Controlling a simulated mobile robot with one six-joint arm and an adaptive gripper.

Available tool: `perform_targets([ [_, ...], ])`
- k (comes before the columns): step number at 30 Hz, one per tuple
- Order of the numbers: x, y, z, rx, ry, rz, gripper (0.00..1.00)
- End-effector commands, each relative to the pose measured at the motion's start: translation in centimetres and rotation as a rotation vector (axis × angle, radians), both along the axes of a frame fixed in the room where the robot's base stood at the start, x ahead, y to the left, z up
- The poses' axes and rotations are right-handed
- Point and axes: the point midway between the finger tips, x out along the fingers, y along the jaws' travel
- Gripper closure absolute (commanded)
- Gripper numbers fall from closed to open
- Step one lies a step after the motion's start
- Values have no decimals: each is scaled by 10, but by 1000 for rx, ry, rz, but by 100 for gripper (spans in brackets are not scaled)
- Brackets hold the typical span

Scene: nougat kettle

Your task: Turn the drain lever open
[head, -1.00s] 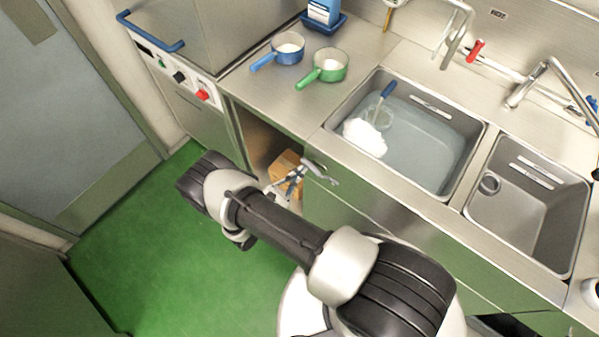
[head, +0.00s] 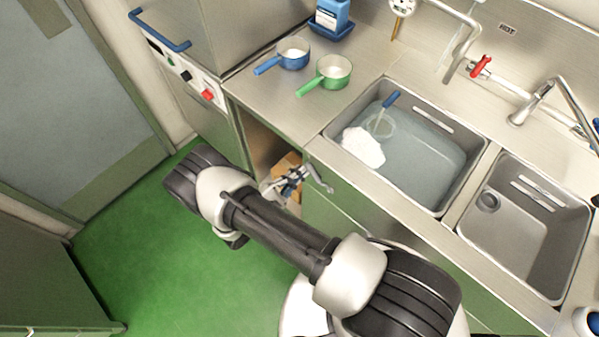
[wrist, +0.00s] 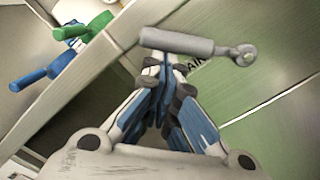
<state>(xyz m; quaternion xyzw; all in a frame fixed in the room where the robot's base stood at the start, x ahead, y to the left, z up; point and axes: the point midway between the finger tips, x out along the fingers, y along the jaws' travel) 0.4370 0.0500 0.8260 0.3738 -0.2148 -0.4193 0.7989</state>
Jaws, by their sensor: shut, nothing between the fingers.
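The drain lever is a grey metal bar on a round pivot, on the green cabinet front below the sink; it shows in the head view (head: 319,179) and in the wrist view (wrist: 185,42). In the wrist view its thick grip lies across the picture just beyond my fingertips, with the pivot to the right. My gripper (head: 294,181) is shut and empty, right beside the lever; it fills the middle of the wrist view (wrist: 168,82). I cannot tell whether the fingertips touch the lever. Lettering on the panel behind is partly hidden.
The left sink basin (head: 423,165) holds water, white foam and a blue-handled tool. The right basin (head: 508,222) looks empty. A blue pan (head: 293,54) and a green pan (head: 334,71) stand on the counter. A brown box (head: 287,163) sits in the open bay beside my gripper.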

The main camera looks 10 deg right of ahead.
Motion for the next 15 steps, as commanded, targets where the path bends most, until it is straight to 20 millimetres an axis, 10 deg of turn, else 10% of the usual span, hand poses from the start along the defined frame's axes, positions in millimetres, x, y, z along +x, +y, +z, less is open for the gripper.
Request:
perform_targets([
  [15, -27, -20, 39, 270, -375, 0, 100],
])
